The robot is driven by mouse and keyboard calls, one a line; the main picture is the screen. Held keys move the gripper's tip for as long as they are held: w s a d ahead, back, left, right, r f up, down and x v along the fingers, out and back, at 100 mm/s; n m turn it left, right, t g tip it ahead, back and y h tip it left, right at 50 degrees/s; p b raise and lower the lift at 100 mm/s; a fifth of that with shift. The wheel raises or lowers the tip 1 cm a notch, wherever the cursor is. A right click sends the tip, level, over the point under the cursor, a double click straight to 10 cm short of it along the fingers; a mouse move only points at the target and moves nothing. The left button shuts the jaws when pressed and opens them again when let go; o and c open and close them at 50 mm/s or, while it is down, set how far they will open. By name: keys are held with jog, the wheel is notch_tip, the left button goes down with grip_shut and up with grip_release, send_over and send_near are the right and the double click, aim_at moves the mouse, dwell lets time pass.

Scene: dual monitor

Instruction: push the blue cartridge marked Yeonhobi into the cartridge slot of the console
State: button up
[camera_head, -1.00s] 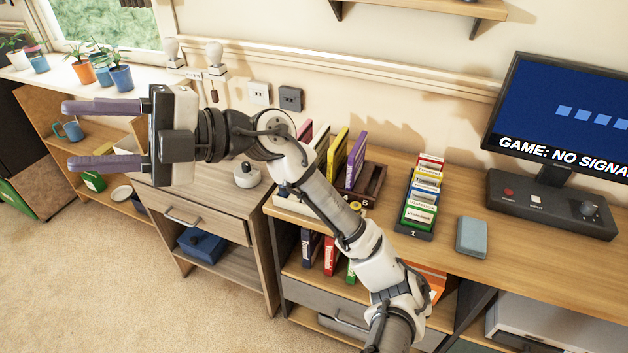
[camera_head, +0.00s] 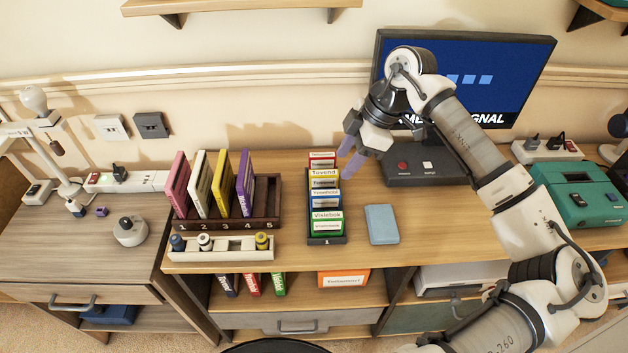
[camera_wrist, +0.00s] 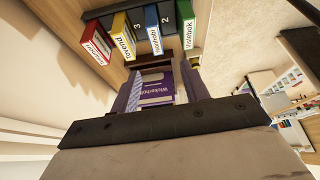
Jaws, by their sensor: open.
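The blue cartridge (camera_head: 325,194), its small label seemingly reading Yeonhobi, stands in a dark rack (camera_head: 327,240) among red, yellow and green ones. It also shows at the top of the wrist view (camera_wrist: 153,32). My gripper (camera_head: 350,158) is open and empty, its purple fingers pointing down just right of the rack's back end, apart from the blue cartridge. In the wrist view the open jaws (camera_wrist: 160,82) frame a distant purple case. A dark control box (camera_head: 425,163) with red and white buttons, likely the console, sits before the monitor, partly behind my arm; I see no slot on it.
A numbered holder (camera_head: 225,220) with pink, white, yellow and purple cases stands left of the rack. A blue-grey block (camera_head: 381,224) lies right of it. The monitor (camera_head: 520,70) is behind my arm. A teal device (camera_head: 577,195) stands at right. Desk between block and teal device is partly hidden.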

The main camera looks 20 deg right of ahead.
aim_at(327, 193)
jog(key=x, duration=0.2)
jog(key=p+x, duration=0.1)
jog(key=x, duration=0.1)
jog(key=d+x, duration=0.1)
jog(key=x, duration=0.2)
jog(key=shift+f+p, duration=0.3)
jog(key=shift+p+x, duration=1.1)
jog(key=shift+x, duration=2)
jog(key=shift+w+d, duration=0.1)
grip_shut()
